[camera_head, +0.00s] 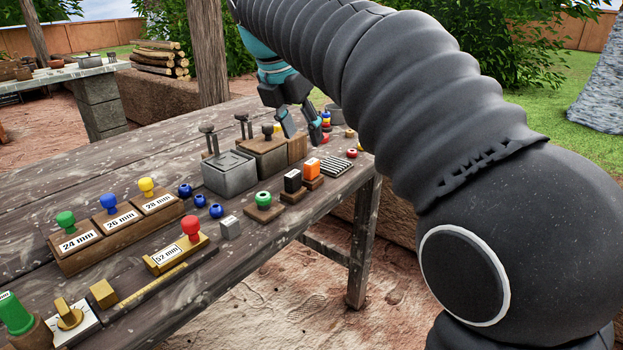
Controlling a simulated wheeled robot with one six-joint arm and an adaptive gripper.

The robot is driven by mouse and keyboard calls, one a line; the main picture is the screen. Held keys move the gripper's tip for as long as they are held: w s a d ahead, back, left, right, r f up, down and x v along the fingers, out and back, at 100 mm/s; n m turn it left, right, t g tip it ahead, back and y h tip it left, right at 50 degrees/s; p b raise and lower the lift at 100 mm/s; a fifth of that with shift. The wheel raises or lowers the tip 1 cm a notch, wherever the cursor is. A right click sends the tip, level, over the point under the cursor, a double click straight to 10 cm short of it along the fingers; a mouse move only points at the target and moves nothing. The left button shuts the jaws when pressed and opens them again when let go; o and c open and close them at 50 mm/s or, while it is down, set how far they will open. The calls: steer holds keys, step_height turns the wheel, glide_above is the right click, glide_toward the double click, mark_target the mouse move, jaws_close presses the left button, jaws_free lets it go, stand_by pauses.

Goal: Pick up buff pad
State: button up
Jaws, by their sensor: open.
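My gripper (302,134) is at the far end of the wooden table, pointing down with its two fingers apart and nothing seen between them. Its fingertips are beside a wooden block (297,148) and a small stack of red, yellow and blue pieces (326,120). I cannot tell for certain which thing is the buff pad; no plain pad stands out, and the arm and fingers hide part of the far end.
The table's front edge is close to these. Stacked logs (160,58) lie behind.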

mark_target(311, 162)
steer(key=x, duration=0.5)
steer(key=shift+b, duration=0.4)
steer(key=shift+w+a+b+x, duration=0.1)
steer(key=shift+b+x, duration=0.2)
steer(key=shift+x, duration=0.95)
steer(key=shift+w+a+b+x, duration=0.15)
steer(key=shift+b+x, duration=0.1)
steer(key=shift+x, duration=1.05)
jaws_close()
